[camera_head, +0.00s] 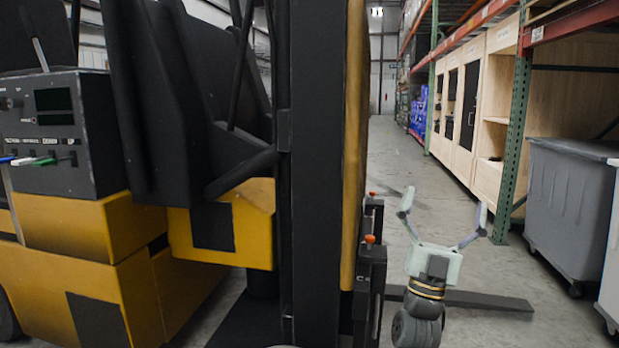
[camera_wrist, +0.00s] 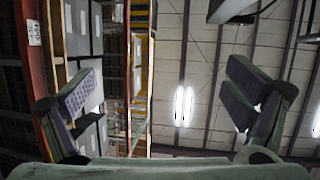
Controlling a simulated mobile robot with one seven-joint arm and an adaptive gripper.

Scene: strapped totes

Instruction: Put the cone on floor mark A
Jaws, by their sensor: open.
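My gripper (camera_head: 442,215) is raised in front of the forklift at the lower right of the head view. Its two fingers are spread wide with nothing between them. In the wrist view my gripper (camera_wrist: 168,108) also shows open and empty, with the ceiling and tall racks behind it. I see no cone in either view. Floor mark A does not show in either view.
A yellow and black forklift (camera_head: 235,225) fills the left and middle, with a dark fork (camera_head: 490,301) low on the floor. A grey wheeled bin (camera_head: 570,205) stands at the right by shelving (camera_head: 480,100). The aisle floor (camera_head: 400,160) beyond is clear.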

